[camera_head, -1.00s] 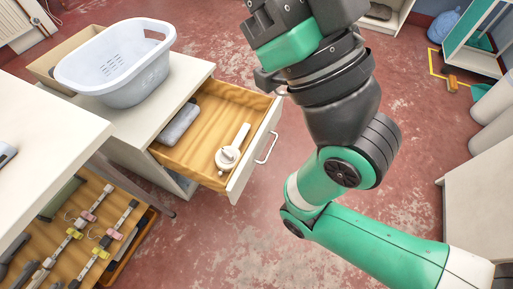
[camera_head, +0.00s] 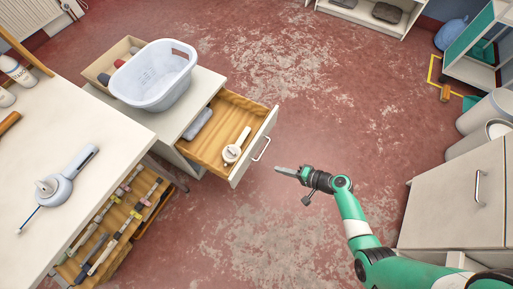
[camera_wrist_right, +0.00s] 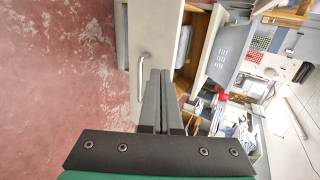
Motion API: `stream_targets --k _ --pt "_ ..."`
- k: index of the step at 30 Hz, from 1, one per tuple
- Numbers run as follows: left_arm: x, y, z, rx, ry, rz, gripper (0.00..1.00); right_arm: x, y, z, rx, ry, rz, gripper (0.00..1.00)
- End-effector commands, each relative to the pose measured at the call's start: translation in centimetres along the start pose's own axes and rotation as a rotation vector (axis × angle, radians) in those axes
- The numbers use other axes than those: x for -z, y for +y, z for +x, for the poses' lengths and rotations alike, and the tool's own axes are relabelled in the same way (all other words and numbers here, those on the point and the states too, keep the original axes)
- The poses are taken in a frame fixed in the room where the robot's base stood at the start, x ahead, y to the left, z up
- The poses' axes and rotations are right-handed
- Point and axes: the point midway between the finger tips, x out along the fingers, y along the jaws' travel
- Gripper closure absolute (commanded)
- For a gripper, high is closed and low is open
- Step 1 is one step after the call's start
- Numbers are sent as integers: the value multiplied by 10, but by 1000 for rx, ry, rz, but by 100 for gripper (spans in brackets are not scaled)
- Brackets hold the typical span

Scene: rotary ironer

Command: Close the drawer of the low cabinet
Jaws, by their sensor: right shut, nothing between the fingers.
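The low cabinet (camera_head: 205,85) stands left of centre in the head view. Its drawer (camera_head: 254,146) is pulled open toward the right, with a bar handle (camera_head: 261,149) on its white front. Inside the drawer lie a white round tool with a handle (camera_head: 233,152) and a grey item (camera_head: 198,124). My right gripper (camera_head: 278,170) is shut and empty, just right of the drawer front and apparently apart from it. In the right wrist view the shut fingers (camera_wrist_right: 160,75) point toward the drawer front, with the handle (camera_wrist_right: 143,78) beside them. My left gripper is not in view.
A white table (camera_head: 50,150) with a white-blue tool (camera_head: 62,187) is at left. A white cabinet (camera_head: 455,205) stands at right. The red floor between is clear.

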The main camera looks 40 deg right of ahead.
Motion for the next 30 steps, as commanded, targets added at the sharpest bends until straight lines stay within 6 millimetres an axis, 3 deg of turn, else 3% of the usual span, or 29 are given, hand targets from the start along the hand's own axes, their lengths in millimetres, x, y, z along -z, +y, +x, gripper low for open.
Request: stream_targets --k 4,11,21,28,30 --pt "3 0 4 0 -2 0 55 7 -2 -7 -1 19 9 100" --pt "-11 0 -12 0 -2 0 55 7 4 6 0 16 3 100" --pt "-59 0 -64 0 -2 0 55 7 7 53 2 16 -1 100" --pt "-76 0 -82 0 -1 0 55 8 1 100 0 14 1 100" --pt "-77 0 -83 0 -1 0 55 8 -8 110 1 15 0 100"
